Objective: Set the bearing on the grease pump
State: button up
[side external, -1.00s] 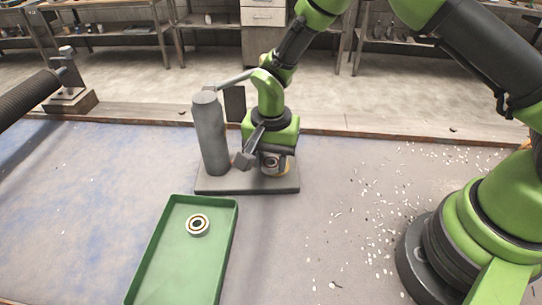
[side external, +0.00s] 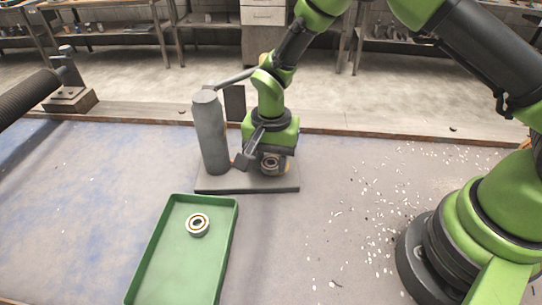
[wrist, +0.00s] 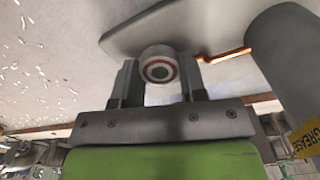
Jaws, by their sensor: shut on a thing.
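The grease pump is a grey cylinder (side external: 210,135) standing on a dark base plate (side external: 230,186), with a lever on top. In the wrist view its cylinder (wrist: 290,65) is at the right, and a thin copper-coloured spout (wrist: 228,55) points toward my right finger. My gripper (side external: 262,158) is shut on a bearing (side external: 270,164), just right of the cylinder and over the plate. In the wrist view my gripper (wrist: 158,76) holds this bearing (wrist: 158,66) between its fingers, ring face toward the camera. I cannot tell whether the bearing touches the spout or plate.
A green tray (side external: 232,238) in front holds a second bearing (side external: 198,224). A vise-like fixture (side external: 70,98) and dark ribbed hose (side external: 25,95) are at the far left. Small white chips lie on the bench at right. The bench left of the tray is clear.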

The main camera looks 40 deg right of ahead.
jog(key=shift+f, duration=0.7)
dwell(0.4)
jog(key=o, duration=1)
jog(key=shift+o, duration=0.2)
jog(key=shift+r, duration=0.1)
notch_tip(320, 180, up, 18)
jog(key=s+d+n+t, duration=0.1)
jog(key=s+d, duration=0.1)
jog(key=s+d+r+n+t+y, duration=0.1)
jog(key=s+d+r+n+t, duration=0.1)
jog(key=s+r, duration=0.3)
jog(key=s+d+r+n+t+y, duration=0.1)
jog(key=s+d+r+n+t, duration=0.2)
jog(key=s, duration=1)
notch_tip(320, 180, up, 3)
jog(key=shift+d+f+t, duration=0.1)
jog(key=shift+d+t, duration=0.05)
jog(key=shift+t, duration=0.45)
